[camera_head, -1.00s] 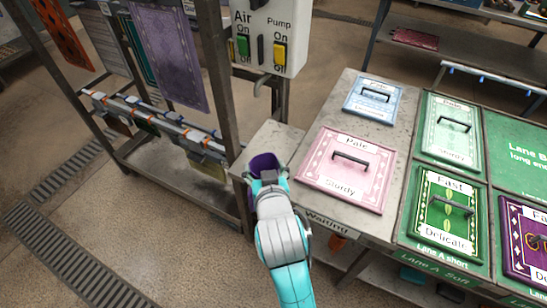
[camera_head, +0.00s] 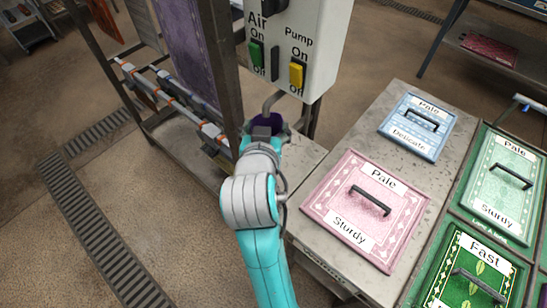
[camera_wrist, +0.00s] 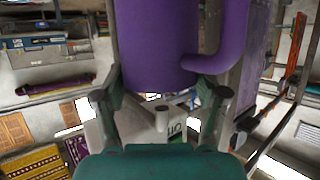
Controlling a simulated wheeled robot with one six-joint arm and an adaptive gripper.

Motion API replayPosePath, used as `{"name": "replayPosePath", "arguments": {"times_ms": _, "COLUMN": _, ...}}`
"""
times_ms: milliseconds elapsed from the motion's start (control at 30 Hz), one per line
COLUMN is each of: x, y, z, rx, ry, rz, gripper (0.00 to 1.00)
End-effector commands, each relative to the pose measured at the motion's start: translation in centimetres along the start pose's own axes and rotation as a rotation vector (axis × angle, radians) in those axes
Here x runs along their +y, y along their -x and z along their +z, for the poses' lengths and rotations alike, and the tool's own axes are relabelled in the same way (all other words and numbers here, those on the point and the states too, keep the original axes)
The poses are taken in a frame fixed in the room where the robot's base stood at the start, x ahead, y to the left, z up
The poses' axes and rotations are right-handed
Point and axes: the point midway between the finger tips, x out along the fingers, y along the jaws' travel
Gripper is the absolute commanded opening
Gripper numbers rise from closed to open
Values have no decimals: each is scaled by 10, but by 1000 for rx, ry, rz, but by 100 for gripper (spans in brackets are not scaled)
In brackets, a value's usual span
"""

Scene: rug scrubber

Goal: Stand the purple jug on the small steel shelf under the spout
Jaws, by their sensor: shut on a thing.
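The purple jug shows in the head view (camera_head: 264,120) just beyond my gripper, below the control box, with its open top up. In the wrist view the jug (camera_wrist: 155,45) fills the upper middle, its handle on the right. My gripper (camera_wrist: 160,95) is shut on the jug, one finger on each side. The spout (camera_head: 270,101) is a grey bent pipe under the control box, close to the jug's mouth. The small steel shelf (camera_head: 298,150) shows to the right of the jug. My arm hides the jug's base, so I cannot tell whether it touches the shelf.
The control box (camera_head: 298,45) with green and yellow switches hangs above the jug. A steel post (camera_head: 222,75) stands close on the left. A waiting bench with a pink Pale Sturdy panel (camera_head: 352,208) and a blue one (camera_head: 418,126) lies right.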

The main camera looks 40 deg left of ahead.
Motion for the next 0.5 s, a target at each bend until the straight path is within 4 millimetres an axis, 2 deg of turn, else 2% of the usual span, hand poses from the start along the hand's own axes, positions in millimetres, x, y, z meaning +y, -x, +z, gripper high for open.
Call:
{"name": "replayPosePath", "arguments": {"times_ms": 33, "x": 1, "y": -4, "z": 11, "rx": -5, "ry": 2, "rz": 1, "gripper": 18}}
{"name": "replayPosePath", "arguments": {"times_ms": 133, "x": 1, "y": -10, "z": 26, "rx": -3, "ry": 2, "rz": 1, "gripper": 18}}
{"name": "replayPosePath", "arguments": {"times_ms": 500, "x": 2, "y": -22, "z": 55, "rx": -2, "ry": 2, "rz": 1, "gripper": 18}}
